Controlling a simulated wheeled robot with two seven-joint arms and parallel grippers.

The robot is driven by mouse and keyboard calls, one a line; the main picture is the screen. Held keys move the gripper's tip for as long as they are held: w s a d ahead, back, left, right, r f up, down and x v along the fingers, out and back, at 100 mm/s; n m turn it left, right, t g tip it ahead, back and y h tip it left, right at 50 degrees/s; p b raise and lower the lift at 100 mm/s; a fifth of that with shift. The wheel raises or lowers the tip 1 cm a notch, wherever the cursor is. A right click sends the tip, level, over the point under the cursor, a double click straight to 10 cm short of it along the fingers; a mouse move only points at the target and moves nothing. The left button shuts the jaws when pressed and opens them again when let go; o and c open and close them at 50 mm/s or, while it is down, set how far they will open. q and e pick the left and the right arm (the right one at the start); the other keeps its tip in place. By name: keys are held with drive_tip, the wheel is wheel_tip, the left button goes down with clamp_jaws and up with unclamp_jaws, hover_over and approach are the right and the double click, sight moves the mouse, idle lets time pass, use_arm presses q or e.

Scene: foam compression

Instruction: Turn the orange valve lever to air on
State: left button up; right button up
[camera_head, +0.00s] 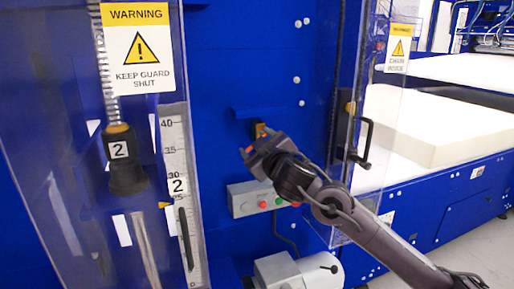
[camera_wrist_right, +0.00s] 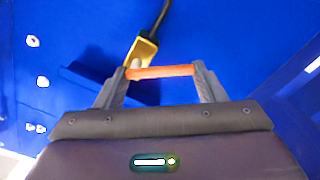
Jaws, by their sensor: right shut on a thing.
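The orange valve lever (camera_wrist_right: 160,71) lies crosswise between the two fingertips of my right gripper (camera_wrist_right: 160,80) in the right wrist view. The right gripper (camera_head: 255,152) is shut on the lever, and a bit of orange shows at its fingertips in the head view. The yellow valve body (camera_wrist_right: 141,50) is just beyond the lever, with a dark hose or cable running up from it. In the head view the valve body (camera_head: 258,130) sits on the blue panel, partly hidden by the gripper. No air-on marking can be read. My left gripper is not in view.
A grey button box (camera_head: 254,198) is below the gripper, above a pale motor (camera_head: 290,270). A small blue ledge (camera_head: 262,112) is just above the valve. Clear guards (camera_head: 130,90) stand left and right, the right one with a black handle (camera_head: 365,140).

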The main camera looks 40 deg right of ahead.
drive_tip(key=shift+s+d+f+n+b, duration=0.1)
drive_tip(key=shift+d+f+n+b, duration=0.2)
drive_tip(key=shift+n+b, duration=1.05)
drive_tip(key=shift+s+d+f+n+b, duration=0.1)
drive_tip(key=shift+d+f+n+b, duration=0.25)
drive_tip(key=shift+n, duration=1.75)
drive_tip(key=shift+d+f+n+b, duration=0.25)
drive_tip(key=shift+n+b, duration=0.7)
drive_tip(key=shift+n, duration=0.8)
drive_tip(key=shift+r+n, duration=0.1)
drive_tip(key=shift+n, duration=0.2)
drive_tip(key=o, duration=1)
